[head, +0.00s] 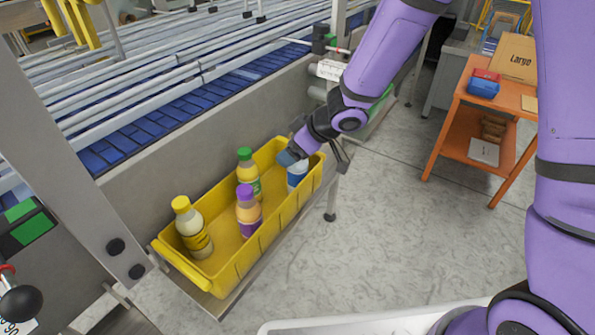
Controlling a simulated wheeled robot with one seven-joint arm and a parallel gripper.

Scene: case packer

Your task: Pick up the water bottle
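The water bottle (297,176) is white with a blue band and stands at the far right end of a yellow crate (222,268). Its top is hidden by my gripper. My gripper (315,157) is over that end of the crate, right at the bottle's top. Its fingers look spread apart, one at the bottle's upper left and the other out to the right. I cannot tell whether either finger touches the bottle.
Also in the crate are a yellow-capped bottle (192,228), a purple-capped bottle (249,212) and a green-capped bottle (248,173). A conveyor (160,115) runs behind the crate. An orange table (465,145) with boxes stands at right. The floor between is clear.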

